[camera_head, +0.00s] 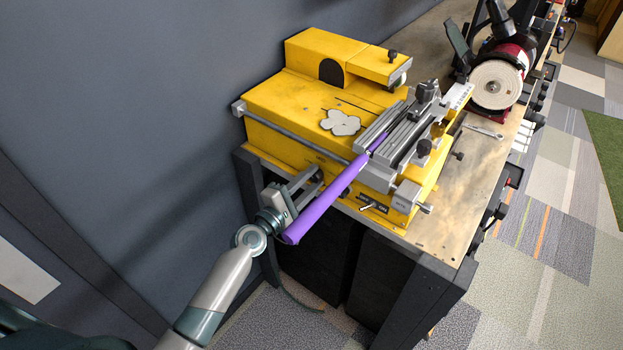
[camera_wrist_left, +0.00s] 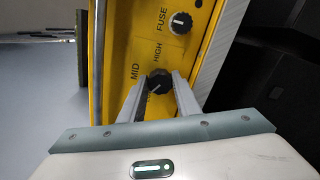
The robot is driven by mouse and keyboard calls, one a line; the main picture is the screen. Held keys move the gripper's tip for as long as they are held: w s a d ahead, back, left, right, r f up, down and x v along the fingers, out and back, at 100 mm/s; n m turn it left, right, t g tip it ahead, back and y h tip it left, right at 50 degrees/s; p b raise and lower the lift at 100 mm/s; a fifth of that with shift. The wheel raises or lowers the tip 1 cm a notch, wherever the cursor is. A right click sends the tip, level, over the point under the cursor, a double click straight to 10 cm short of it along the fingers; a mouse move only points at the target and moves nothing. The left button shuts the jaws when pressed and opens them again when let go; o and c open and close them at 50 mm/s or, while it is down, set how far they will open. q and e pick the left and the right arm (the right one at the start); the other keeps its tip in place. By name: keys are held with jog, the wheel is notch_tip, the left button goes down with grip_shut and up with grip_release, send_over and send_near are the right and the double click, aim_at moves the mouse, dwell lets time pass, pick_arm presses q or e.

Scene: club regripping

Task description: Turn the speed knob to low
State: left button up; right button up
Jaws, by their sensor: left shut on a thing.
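The black speed knob (camera_wrist_left: 158,80) is on the yellow machine's (camera_head: 285,112) front panel. In the left wrist view it sits between the fingertips of my left gripper (camera_wrist_left: 157,88), which is shut on it. The labels MID and HIGH are readable beside the knob. A third label below it is mostly hidden by the finger. A pale pointer mark on the knob seems to face the lower left, towards that hidden label. In the head view my left gripper (camera_head: 318,178) reaches the panel's left end, and the knob is mostly hidden. My right gripper is not in view.
A purple club grip (camera_head: 325,207) sticks out from the machine's clamp, close beside my left gripper. A second black knob (camera_wrist_left: 180,22), marked FUSE, is farther along the panel. A grinder (camera_head: 495,85) stands on the bench (camera_head: 465,205) to the right. A grey wall is at the left.

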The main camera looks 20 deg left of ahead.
pick_arm(q)
jog(key=shift+n, duration=0.4)
jog(key=o, duration=1)
jog(key=shift+o, duration=0.2)
jog(key=shift+s, duration=0.1)
jog(key=b+v, duration=0.4)
jog(key=v, duration=1.3)
jog(key=shift+a, duration=0.1)
